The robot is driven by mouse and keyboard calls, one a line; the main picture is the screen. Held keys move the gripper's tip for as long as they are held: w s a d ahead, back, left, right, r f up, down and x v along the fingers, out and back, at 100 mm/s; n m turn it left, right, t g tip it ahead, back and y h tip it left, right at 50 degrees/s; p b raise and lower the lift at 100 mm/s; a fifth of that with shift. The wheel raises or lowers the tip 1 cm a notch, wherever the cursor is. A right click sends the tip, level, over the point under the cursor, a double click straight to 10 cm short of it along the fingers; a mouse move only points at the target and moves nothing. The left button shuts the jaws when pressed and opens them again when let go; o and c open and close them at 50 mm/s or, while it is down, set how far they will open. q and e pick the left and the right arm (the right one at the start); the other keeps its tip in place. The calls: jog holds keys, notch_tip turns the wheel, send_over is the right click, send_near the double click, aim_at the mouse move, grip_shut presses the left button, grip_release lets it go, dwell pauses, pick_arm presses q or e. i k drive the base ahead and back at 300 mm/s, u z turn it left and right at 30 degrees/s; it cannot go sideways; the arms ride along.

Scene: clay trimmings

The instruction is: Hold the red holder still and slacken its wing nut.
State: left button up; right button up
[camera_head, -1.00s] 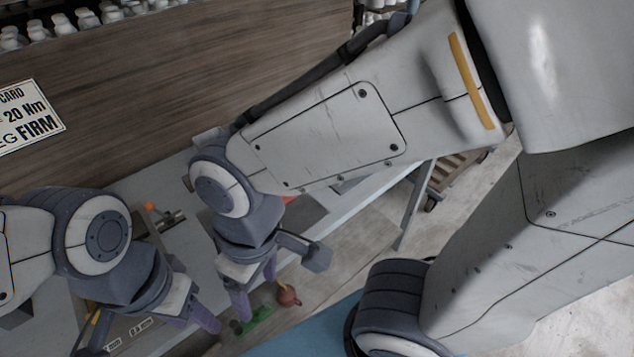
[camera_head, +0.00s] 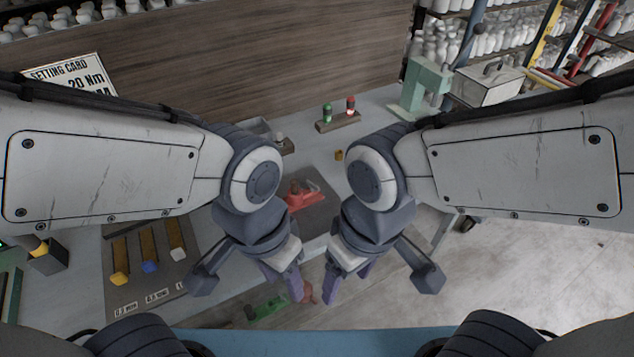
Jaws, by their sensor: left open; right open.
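The red holder (camera_head: 303,198) sits on a dark mat (camera_head: 318,212) at the middle of the bench, seen between my two wrists. A small greyish piece shows at its upper right; I cannot tell whether it is the wing nut. My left gripper (camera_head: 284,287) is open and empty, pointing down, lower in the picture than the holder. My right gripper (camera_head: 345,283) is open and empty, just right of the left one. Neither gripper touches the holder.
A green item (camera_head: 268,308) and a reddish-brown item (camera_head: 307,293) show below the grippers. A wooden block with green and red knobs (camera_head: 338,121) and a green press (camera_head: 423,88) stand at the back.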

aim_at(314, 188)
jog(key=z, duration=0.5)
jog(key=k, duration=1.15)
jog(key=z, duration=0.9)
jog(key=i, duration=1.1)
jog(key=u, duration=0.5)
jog(key=i, duration=0.7)
jog(key=u, duration=1.3)
jog(key=i, duration=0.55)
jog(key=u, duration=0.5)
